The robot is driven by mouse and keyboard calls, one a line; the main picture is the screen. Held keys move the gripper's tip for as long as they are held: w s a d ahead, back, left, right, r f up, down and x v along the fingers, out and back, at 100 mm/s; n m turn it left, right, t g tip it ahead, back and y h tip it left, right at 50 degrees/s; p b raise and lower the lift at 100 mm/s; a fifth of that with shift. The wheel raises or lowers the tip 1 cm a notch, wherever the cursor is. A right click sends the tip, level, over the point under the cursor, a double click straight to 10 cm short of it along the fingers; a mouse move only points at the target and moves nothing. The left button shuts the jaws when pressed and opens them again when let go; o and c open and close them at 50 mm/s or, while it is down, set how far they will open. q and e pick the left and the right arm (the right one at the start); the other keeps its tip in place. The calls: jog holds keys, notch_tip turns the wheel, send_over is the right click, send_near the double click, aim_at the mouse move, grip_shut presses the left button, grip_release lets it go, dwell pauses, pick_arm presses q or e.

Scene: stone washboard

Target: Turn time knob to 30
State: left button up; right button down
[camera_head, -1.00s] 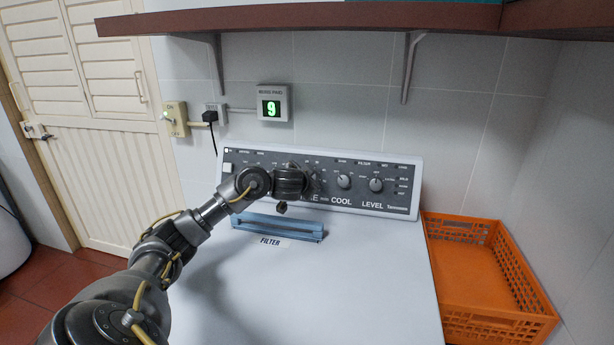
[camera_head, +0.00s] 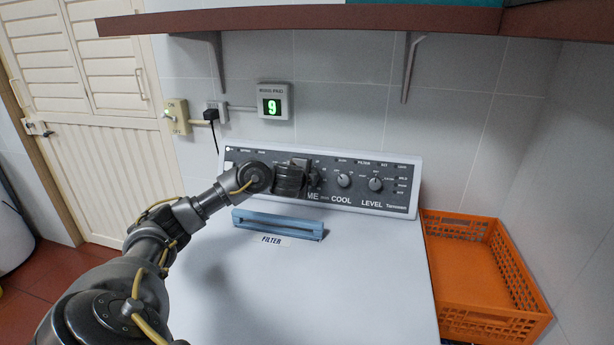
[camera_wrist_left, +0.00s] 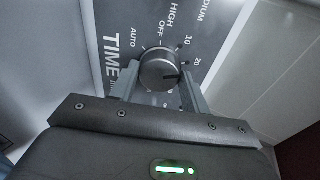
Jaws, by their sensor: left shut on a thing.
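The TIME knob (camera_wrist_left: 160,68) is a round grey dial in the left wrist view, with OFF, 10 and 20 printed around it. Its dark pointer line points right, a little below the 20 mark; the numbers beyond 20 are hidden. My left gripper (camera_wrist_left: 160,88) is shut on the knob, with one finger on each side. In the head view my left gripper (camera_head: 312,180) is at the control panel (camera_head: 325,205) and hides most of the TIME knob. My right gripper is not in view.
The COOL knob (camera_head: 344,180) and LEVEL knob (camera_head: 376,184) are to the right on the panel. A blue filter handle (camera_head: 278,224) lies on the white machine top (camera_head: 330,290). An orange crate (camera_head: 470,270) stands at the right. A brown shelf (camera_head: 300,20) hangs above.

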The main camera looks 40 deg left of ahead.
pick_arm(q)
jog(key=shift+f+m, duration=0.1)
jog(key=shift+m, duration=3.6)
jog(key=o, duration=1)
jog(key=shift+s+d, duration=0.1)
